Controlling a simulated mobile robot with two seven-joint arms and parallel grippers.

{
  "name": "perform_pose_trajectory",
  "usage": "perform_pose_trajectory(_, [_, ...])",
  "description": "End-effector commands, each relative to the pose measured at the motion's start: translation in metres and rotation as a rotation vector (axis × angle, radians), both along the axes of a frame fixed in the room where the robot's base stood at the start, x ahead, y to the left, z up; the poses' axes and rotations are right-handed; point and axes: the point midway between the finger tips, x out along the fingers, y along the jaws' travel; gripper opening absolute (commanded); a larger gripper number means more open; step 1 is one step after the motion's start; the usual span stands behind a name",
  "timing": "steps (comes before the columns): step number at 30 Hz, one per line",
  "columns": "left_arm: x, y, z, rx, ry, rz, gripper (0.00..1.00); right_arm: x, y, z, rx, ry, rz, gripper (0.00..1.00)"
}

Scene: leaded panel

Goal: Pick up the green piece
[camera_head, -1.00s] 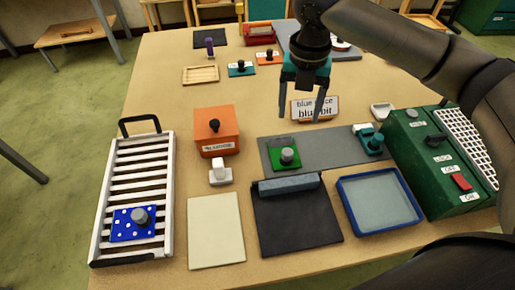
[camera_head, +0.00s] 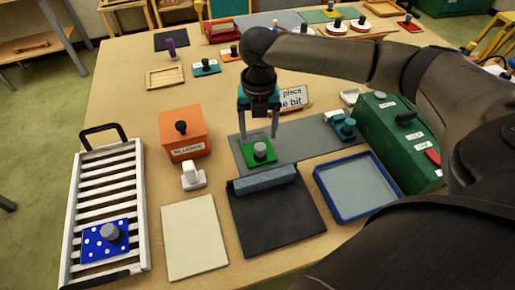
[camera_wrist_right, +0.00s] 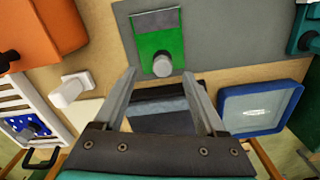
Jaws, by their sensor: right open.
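The green piece (camera_head: 250,156), a flat green plate with a grey knob, lies on the left part of the grey mat (camera_head: 300,141). It also shows in the right wrist view (camera_wrist_right: 160,40), ahead of the fingers, with its knob toward me. My right gripper (camera_head: 259,132) is open and empty, above and slightly behind the green piece in the head view. In the wrist view its two fingers (camera_wrist_right: 160,85) are spread apart with nothing between them. My left gripper is not in view.
A black pad with a grey bar (camera_head: 275,218) lies in front of the mat, beside a blue tray (camera_head: 357,214). An orange box (camera_head: 186,147) and a white block (camera_head: 192,179) stand left. A green machine (camera_head: 398,143) stands right. A white rack (camera_head: 108,190) holds a blue dotted piece (camera_head: 104,241).

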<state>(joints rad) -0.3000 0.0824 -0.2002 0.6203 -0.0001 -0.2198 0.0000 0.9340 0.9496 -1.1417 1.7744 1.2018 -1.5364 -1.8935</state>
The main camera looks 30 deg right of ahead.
Motion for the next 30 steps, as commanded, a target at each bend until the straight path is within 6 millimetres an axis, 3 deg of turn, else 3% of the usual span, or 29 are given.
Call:
perform_pose_trajectory(9, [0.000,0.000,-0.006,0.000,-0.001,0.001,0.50,-0.008,-0.001,-0.044,-0.001,0.002,-0.001,0.74])
perform_pose_trajectory(17, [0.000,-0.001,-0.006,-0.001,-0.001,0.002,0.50,-0.008,-0.001,-0.047,-0.002,0.001,0.000,0.74])
perform_pose_trajectory(30, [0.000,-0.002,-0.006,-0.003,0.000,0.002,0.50,-0.008,-0.001,-0.046,-0.001,0.000,0.000,0.26])
